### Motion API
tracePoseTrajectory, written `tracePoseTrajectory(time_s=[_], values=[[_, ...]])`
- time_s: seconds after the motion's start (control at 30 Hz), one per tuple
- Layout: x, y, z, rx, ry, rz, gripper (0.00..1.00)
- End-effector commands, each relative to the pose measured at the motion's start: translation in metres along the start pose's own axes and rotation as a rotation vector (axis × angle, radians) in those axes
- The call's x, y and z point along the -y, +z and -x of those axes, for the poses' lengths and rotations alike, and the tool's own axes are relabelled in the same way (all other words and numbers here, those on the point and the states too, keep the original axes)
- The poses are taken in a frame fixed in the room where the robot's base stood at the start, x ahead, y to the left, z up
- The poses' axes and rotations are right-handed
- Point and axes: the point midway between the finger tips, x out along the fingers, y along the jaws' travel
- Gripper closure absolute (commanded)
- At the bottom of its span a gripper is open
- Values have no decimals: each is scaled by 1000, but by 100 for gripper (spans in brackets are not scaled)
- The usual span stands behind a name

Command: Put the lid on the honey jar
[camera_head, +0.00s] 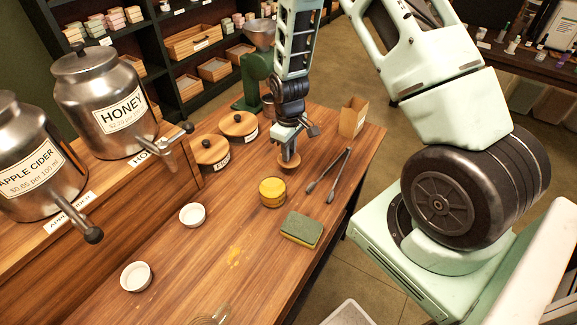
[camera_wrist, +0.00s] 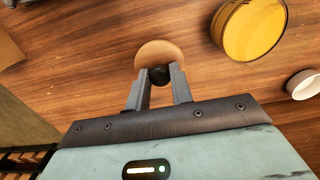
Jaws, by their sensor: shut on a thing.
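My gripper (camera_head: 288,150) is shut on the black knob of a small round wooden lid (camera_head: 289,163). In the wrist view the lid (camera_wrist: 153,50) shows beyond my fingertips (camera_wrist: 160,84). I cannot tell how far the lid is above the table. The honey jar (camera_head: 272,193) is a short glass jar filled with yellow honey, upright on the table, with no lid on it. It stands just left of and nearer than the lid in the head view, apart from it. In the wrist view the jar (camera_wrist: 254,32) is to the upper right.
A sponge (camera_head: 302,229), tongs (camera_head: 328,175) and a cardboard box (camera_head: 353,117) lie around the jar. White bowls (camera_head: 192,215) stand to the left. Two wooden-lidded containers (camera_head: 238,124) and metal dispensers (camera_head: 105,105) stand behind. Bare table lies in front of the jar.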

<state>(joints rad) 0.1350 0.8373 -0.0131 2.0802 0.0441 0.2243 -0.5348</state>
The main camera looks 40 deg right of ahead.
Motion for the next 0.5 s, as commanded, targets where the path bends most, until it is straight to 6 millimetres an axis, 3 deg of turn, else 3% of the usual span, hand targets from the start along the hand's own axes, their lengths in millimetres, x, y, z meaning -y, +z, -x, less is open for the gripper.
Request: tracePoseTrajectory(time_s=[0.37,0.5], values=[[2,0,4,0,0,1,87],[21,0,27,-1,0,6,87]])
